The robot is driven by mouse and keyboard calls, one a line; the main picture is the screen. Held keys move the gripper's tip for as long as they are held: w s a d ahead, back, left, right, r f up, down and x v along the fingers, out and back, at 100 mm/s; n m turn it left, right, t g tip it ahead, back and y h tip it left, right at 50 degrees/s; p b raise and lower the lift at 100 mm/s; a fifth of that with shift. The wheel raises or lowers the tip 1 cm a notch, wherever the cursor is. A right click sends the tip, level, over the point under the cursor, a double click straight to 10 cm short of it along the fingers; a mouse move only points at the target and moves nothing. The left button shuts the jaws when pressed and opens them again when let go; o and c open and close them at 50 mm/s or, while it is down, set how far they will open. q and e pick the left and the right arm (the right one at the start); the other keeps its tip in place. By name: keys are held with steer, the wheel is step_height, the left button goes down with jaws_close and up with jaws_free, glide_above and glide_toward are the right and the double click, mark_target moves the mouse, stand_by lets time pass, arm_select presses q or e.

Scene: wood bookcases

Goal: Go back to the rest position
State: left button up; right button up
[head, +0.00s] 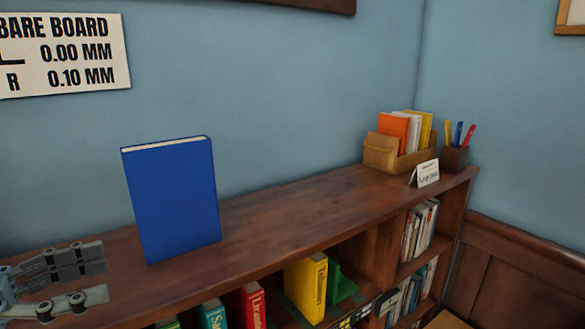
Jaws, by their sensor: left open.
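My left gripper (98,277) comes in at the lower left corner, low in front of the bookcase top. Its two fingers are apart and there is nothing between them. A blue book (172,200) stands upright on the bookcase top, to the right of and beyond the gripper, apart from it. My right gripper does not show in the head view.
The wood bookcase (300,215) runs along the blue wall. The middle top is clear.

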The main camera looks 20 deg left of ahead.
arm_select(q)
steer(key=s+d+f+n+g+y, duration=0.2)
steer(key=f+g+y, duration=0.1)
steer(key=f+y, duration=0.25)
steer(key=s+d+f+n+g+y, duration=0.2)
steer(key=d+f+y, duration=0.15)
steer(key=f, duration=0.25)
steer(key=s+n+g+y, duration=0.2)
steer(key=s+n+g, duration=0.1)
steer(key=s+g, duration=0.15)
steer(key=s+a+f+g+b, duration=0.15)
steer(key=f+b, duration=0.65)
steer(key=f, duration=1.4)
steer(key=s+a+f+b, duration=0.1)
steer(key=s+f+b, duration=0.4)
steer(key=f, duration=1.8)
steer(key=s+f+b, duration=0.5)
steer(key=s+f, duration=0.2)
steer(key=f, duration=0.4)
steer(key=s+f+g+b, duration=0.1)
steer(key=s+f+b, duration=0.5)
steer(key=f, duration=0.4)
steer(key=shift+s+a+f, duration=0.35)
steer(key=shift+s+f, duration=0.05)
steer(key=shift+s, duration=0.5)
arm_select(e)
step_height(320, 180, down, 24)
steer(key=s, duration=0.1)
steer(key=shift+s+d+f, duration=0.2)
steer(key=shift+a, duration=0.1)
